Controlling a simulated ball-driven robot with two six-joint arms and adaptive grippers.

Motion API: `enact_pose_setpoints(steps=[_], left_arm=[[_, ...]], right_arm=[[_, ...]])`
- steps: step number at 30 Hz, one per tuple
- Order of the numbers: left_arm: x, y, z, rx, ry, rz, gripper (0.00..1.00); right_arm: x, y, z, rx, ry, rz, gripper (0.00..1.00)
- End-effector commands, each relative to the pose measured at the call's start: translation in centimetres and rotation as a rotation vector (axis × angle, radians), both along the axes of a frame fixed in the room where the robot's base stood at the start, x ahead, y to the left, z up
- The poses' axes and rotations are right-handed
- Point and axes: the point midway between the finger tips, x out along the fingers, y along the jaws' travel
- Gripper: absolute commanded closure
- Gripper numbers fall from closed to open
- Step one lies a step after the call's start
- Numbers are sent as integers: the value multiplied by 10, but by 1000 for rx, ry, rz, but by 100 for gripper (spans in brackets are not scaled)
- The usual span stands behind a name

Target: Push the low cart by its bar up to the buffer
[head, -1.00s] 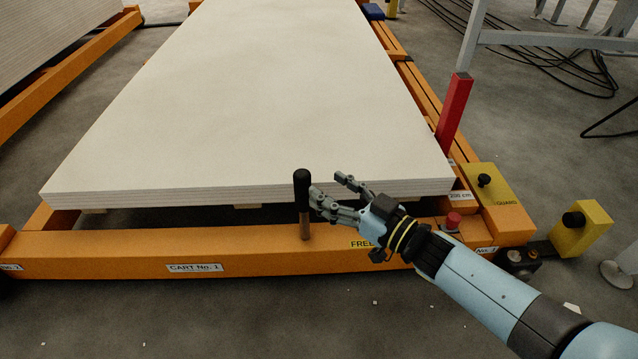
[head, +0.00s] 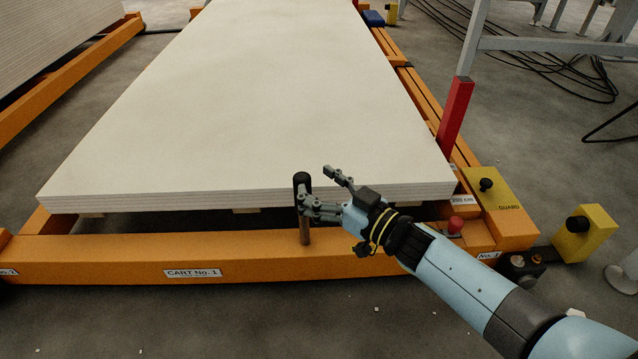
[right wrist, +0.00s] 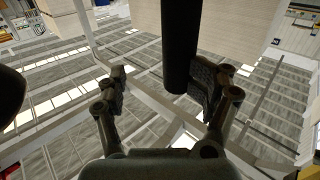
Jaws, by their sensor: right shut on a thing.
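The low orange cart (head: 110,262), labelled CART No. 1, carries a stack of pale boards (head: 250,120). An upright bar (head: 305,229) with a black grip stands on its front beam; the grip also shows in the right wrist view (right wrist: 179,45). My right gripper (head: 319,187) is shut on the bar at the grip. One finger lies against it; the other finger shows higher and to the right. A yellow block with a black round pad (head: 590,238), which looks like the buffer, stands right of the cart's corner, with a gap between. My left gripper is out of view.
A red post (head: 456,115) stands beside the boards. Another board-laden orange frame (head: 75,72) is at left. Bare floor lies in front.

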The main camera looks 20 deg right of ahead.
Motion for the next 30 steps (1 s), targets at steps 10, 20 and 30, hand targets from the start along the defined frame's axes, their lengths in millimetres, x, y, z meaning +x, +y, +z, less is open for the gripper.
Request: enact_pose_setpoints(steps=[10,20,30], left_arm=[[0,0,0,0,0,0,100],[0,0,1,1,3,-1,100],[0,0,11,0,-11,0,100]], right_arm=[[5,-4,5,-1,-6,-9,41],[3,-5,4,-2,-5,-8,45],[-21,-16,4,-2,-3,-5,45]])
